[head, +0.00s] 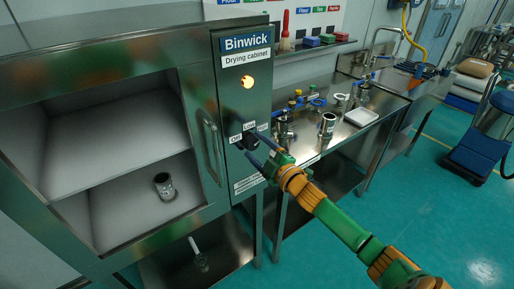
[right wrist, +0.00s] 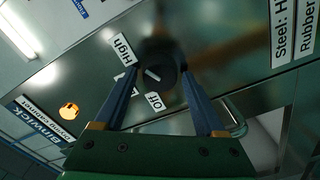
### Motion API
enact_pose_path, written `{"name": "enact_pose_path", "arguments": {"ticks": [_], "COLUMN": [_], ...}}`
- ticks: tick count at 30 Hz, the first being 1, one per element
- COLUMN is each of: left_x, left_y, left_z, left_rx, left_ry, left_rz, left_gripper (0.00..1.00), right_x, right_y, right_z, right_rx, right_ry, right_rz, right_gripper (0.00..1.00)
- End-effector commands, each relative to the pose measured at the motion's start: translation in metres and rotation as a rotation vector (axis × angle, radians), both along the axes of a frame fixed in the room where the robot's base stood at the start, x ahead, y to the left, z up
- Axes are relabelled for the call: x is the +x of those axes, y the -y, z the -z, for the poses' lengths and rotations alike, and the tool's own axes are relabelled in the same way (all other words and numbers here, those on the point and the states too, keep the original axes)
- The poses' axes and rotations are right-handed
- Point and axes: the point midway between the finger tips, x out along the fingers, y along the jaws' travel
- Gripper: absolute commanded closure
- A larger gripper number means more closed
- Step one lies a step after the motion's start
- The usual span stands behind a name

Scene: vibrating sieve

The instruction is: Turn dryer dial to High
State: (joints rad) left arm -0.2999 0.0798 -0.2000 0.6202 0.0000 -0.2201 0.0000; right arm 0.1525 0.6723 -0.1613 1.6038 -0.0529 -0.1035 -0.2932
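The drying cabinet (head: 226,186) stands at the left in the head view. Its black dial (head: 251,141) sits on the front panel below a lit orange lamp (head: 248,82). In the right wrist view the dial (right wrist: 158,66) shows a white pointer mark between the labels "High" (right wrist: 124,50) and "Off" (right wrist: 155,100); another label is mostly hidden by a finger. My right gripper (head: 251,146) is at the panel with its fingers apart, one on each side of the dial. I cannot tell whether they touch it. My left gripper is not in view.
The cabinet's open chamber holds a metal cup (head: 164,186). A door handle (head: 211,152) is left of the dial. A steel bench (head: 345,133) with metal vessels and a white tray (head: 361,117) stands to the right. Open floor lies at the right front.

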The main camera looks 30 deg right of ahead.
Motion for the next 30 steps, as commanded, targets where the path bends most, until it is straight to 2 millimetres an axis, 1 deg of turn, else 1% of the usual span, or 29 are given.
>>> {"name": "enact_pose_path", "arguments": {"ticks": [8,11,14,21,25,30], "left_x": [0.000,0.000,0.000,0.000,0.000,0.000], "left_y": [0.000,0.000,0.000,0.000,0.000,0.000], "left_z": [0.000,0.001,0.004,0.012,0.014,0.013], "left_rx": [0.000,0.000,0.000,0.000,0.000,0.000], "left_ry": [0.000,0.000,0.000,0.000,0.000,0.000], "left_rz": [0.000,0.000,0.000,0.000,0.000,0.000], "left_gripper": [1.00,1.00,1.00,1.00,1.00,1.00], "right_x": [0.000,-0.003,-0.015,-0.057,-0.068,-0.071], "right_y": [0.000,0.000,0.001,0.004,0.005,0.006], "right_z": [0.000,0.001,0.003,0.004,0.002,0.000], "right_rx": [-0.002,-0.002,-0.002,-0.002,-0.001,-0.001], "right_ry": [0.000,-0.001,-0.002,-0.004,-0.001,0.000], "right_rz": [0.000,-0.001,-0.002,-0.001,-0.001,0.000], "right_gripper": [0.14,0.14,0.14,0.14,0.14,0.14]}}
